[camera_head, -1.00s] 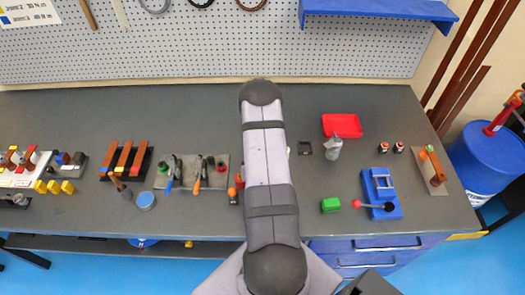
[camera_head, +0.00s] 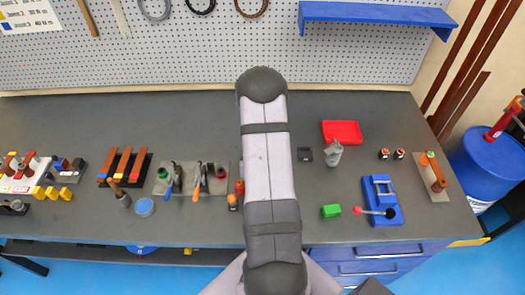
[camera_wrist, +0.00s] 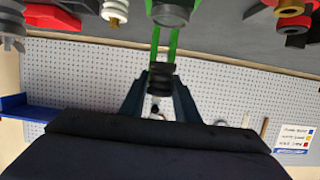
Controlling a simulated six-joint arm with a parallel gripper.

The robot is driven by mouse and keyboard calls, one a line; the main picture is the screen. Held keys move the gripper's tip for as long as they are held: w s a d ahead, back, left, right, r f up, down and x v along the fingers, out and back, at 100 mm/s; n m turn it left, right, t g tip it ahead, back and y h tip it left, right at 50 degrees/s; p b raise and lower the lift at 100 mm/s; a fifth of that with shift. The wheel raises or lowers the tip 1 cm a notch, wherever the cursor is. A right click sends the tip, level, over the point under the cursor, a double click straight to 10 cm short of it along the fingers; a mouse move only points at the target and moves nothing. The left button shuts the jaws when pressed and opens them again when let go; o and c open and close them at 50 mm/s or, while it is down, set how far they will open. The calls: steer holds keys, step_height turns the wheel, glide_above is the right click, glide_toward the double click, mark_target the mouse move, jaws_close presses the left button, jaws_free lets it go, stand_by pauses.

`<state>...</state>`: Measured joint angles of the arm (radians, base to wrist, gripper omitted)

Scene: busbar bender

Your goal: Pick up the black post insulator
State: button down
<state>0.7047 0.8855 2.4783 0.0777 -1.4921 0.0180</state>
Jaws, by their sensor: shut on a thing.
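In the wrist view, a black ribbed piece (camera_wrist: 160,79), which looks like the black post insulator, sits between the dark fingers of my gripper (camera_wrist: 160,86). The gripper is shut on it. Two green strips (camera_wrist: 154,48) extend past it towards a grey round part (camera_wrist: 171,14) at the top; I cannot tell whether they touch the insulator. In the head view my arm hides both the gripper and the held piece.
A red tray (camera_head: 342,131), small black square holder (camera_head: 304,154), green block (camera_head: 331,211) and blue lever tool (camera_head: 382,201) stand right of my arm. Clamps on a grey plate (camera_head: 211,187) stand to the left. The bench's rear is mostly clear; a pegboard (camera_head: 200,50) stands behind it.

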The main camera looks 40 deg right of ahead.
step_height(320, 180, up, 10)
steer(key=p, duration=0.5)
steer(key=shift+f, duration=0.1)
steer(key=shift+r+p, duration=1.3)
steer(key=shift+p, duration=0.1)
